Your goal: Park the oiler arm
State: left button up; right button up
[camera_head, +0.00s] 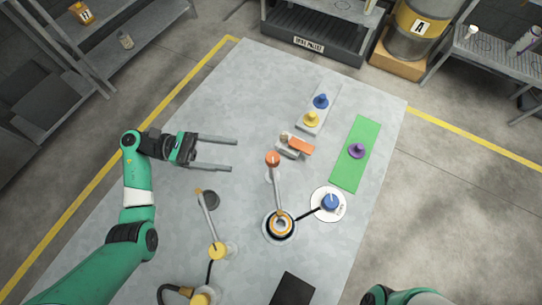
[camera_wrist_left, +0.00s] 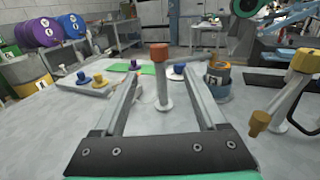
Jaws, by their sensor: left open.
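A grey oiler arm (camera_head: 277,190) runs from an orange-ringed round base (camera_head: 281,226) to an orange knob (camera_head: 273,159). In the left wrist view the orange knob (camera_wrist_left: 159,52) tops an upright grey post (camera_wrist_left: 162,85), seen between my fingers; the ringed base (camera_wrist_left: 217,80) is behind the right finger. A second grey arm (camera_head: 208,217) with a yellow joint (camera_head: 217,250) lies nearer, its tip by a dark disc (camera_head: 210,200). My left gripper (camera_head: 233,155) is open and empty, left of the orange knob and apart from it. My right gripper is out of view.
A blue reel (camera_head: 330,202) sits on a white disc right of the base. A green mat (camera_head: 345,178) holds a purple reel (camera_head: 357,151). A grey strip holds blue (camera_head: 321,101) and yellow (camera_head: 311,118) reels. An orange-and-grey block (camera_head: 300,146) is nearby. The table's far left is clear.

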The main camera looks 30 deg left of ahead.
aim_at(271, 159)
pick_arm(q)
jog(key=x, duration=1.2)
jog(key=shift+r, duration=0.15)
jog(key=shift+a, duration=0.1)
grip_shut()
dwell(0.8)
